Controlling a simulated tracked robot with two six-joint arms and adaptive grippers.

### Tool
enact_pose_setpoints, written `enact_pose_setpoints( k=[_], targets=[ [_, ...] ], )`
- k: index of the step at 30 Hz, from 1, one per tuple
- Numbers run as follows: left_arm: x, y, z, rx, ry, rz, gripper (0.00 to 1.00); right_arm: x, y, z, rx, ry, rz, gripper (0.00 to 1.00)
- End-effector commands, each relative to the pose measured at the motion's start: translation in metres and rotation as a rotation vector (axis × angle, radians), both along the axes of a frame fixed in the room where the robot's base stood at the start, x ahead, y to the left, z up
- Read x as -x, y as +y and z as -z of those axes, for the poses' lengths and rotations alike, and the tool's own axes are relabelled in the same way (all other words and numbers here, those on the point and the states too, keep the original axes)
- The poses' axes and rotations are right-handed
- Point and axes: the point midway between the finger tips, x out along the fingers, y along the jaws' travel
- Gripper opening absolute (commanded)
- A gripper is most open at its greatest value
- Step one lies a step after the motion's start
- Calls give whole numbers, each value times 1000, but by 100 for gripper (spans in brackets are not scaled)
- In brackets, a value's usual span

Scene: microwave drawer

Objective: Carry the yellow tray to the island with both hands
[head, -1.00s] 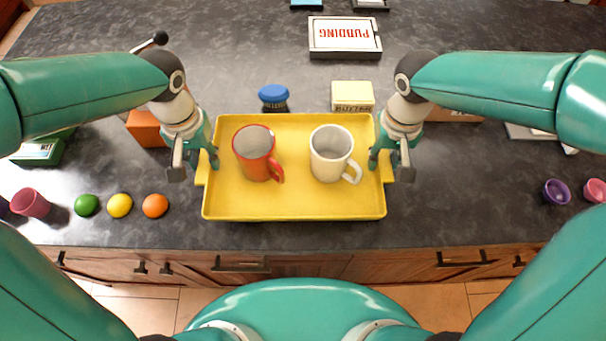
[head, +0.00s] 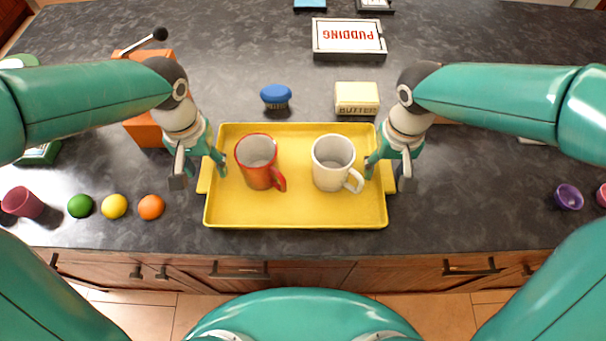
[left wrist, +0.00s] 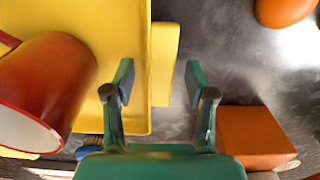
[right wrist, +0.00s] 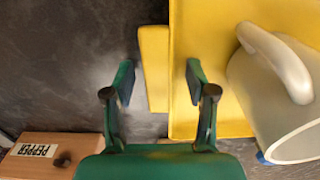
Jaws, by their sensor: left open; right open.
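The yellow tray (head: 295,212) lies on the dark countertop near its front edge. A red mug (head: 258,165) and a white mug (head: 333,163) stand upright on it. My left gripper (head: 203,176) is open at the tray's left handle, and in the left wrist view (left wrist: 158,85) its fingers sit on either side of the handle (left wrist: 164,65). My right gripper (head: 388,177) is open at the right handle, and in the right wrist view (right wrist: 158,85) its fingers straddle the handle (right wrist: 153,68). Neither gripper is closed on the tray.
A butter box (head: 357,98) and a blue-topped item (head: 276,97) stand just behind the tray. A pudding box (head: 348,38) lies farther back. Green (head: 80,206), yellow (head: 114,206) and orange (head: 151,207) balls and a dark red cup (head: 22,202) are at left; a purple cup (head: 568,197) is at right.

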Motion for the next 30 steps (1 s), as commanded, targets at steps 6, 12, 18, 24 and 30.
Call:
enact_pose_setpoints(
  k=[6, 12, 18, 24, 30],
  targets=[
    [-1, 0, -26, 1, -6, 0, 56, 0, 0, 0, 0, 0, 0, 56],
    [-2, 0, -66, 1, -7, 0, 56, 0, 0, 0, -1, 0, 0, 56],
    [-2, 0, -100, 1, -4, 0, 56, 0, 0, 0, -1, 0, 0, 56],
    [-1, 0, -116, 0, 0, 1, 56, 0, 0, -3, -1, -2, 0, 56],
    [-1, 0, -117, 0, 0, 0, 56, -1, 0, -26, -1, -6, 1, 56]
  ],
)
